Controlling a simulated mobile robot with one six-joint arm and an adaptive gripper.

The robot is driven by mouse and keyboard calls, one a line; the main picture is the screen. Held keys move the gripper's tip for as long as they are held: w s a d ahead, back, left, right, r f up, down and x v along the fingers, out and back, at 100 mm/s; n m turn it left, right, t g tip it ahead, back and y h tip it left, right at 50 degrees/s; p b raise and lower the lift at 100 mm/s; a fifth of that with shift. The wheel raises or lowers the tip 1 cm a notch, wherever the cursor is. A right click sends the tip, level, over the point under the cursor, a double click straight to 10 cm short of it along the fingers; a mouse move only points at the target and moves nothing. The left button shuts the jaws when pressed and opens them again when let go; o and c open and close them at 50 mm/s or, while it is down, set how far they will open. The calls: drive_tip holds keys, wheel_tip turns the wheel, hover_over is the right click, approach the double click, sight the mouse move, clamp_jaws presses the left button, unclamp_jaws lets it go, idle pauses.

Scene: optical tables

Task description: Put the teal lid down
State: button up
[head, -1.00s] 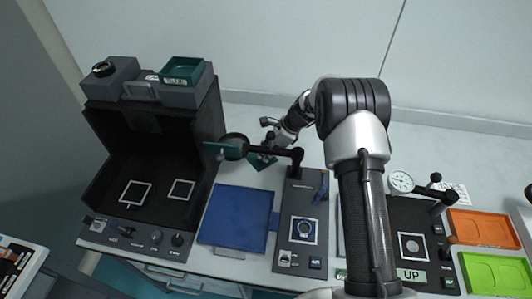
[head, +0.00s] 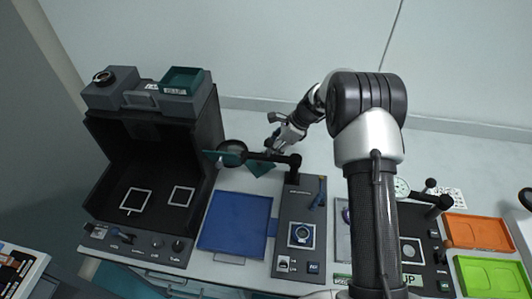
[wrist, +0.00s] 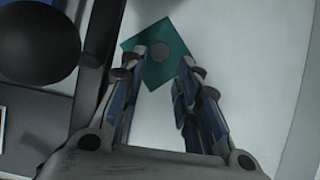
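The teal lid (wrist: 155,68) is a flat square plate with a round grey knob. In the wrist view it lies beyond and between my fingertips (wrist: 162,62). The fingers are spread, with gaps on both sides of the knob. In the head view the lid (head: 261,168) shows partly on the pale tabletop, behind the black jointed arm of a stand. My gripper (head: 277,144) is just above and behind it there, partly hidden. An open teal box (head: 183,79) sits on top of the black cabinet at the left.
The black stand arm (head: 268,157), with a round dark head (head: 232,148) and a thin teal plate, crosses close in front of my gripper. A blue mat (head: 235,224) and a dark control panel (head: 299,240) lie nearer. Orange (head: 478,232) and green trays are at the right.

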drive_tip(key=p+v, duration=0.1)
drive_tip(key=v, duration=0.5)
drive_tip(key=shift+r, duration=0.15)
